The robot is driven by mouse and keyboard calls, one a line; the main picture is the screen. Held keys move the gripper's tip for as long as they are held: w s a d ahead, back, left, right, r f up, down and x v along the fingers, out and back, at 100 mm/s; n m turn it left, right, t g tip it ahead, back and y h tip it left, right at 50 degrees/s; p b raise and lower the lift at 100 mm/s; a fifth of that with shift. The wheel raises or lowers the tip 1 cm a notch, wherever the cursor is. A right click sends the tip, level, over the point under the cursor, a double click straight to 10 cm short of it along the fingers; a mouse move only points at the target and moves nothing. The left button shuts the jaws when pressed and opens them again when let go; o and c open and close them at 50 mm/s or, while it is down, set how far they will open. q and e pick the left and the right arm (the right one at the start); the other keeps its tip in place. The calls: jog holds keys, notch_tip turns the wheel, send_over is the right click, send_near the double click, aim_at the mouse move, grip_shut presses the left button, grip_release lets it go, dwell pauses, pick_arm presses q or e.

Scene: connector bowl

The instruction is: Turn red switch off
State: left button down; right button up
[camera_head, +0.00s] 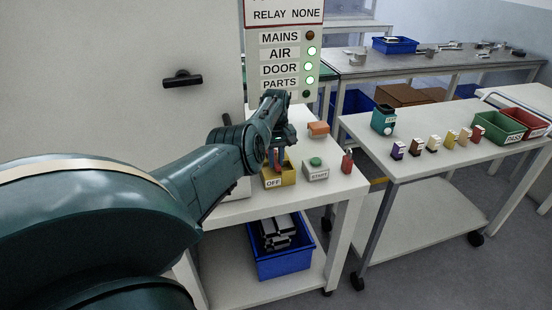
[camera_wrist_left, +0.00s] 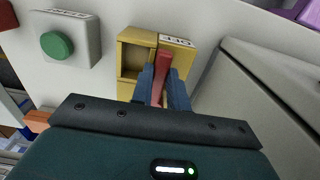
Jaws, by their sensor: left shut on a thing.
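The red switch lever (camera_head: 279,162) rises from a yellow box (camera_head: 287,176) with an OFF label (camera_head: 273,184) on its front, on the white table. My left gripper (camera_head: 276,152) comes down from above and is shut on the lever. In the left wrist view, the fingers (camera_wrist_left: 164,86) grip the red lever (camera_wrist_left: 164,64) from both sides. The lever lies in the half of the yellow box (camera_wrist_left: 122,60) next to the OFF label (camera_wrist_left: 177,41); the other half shows an empty recess. My right gripper is not in view.
A START box (camera_head: 315,173) with a green button stands right of the switch, with an orange block (camera_head: 318,128) behind and a small red item (camera_head: 347,162) beside it. A status panel (camera_head: 285,50) with several green lights stands behind. A blue bin (camera_head: 285,263) sits below.

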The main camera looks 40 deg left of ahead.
aim_at(276, 162)
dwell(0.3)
pick_arm(q)
jog(key=c, duration=1.4)
grip_release()
jog(key=shift+o, duration=0.2)
notch_tip(276, 162, up, 13)
jog(key=p, duration=0.1)
jog(key=shift+p, duration=0.3)
jog(key=shift+r, duration=0.1)
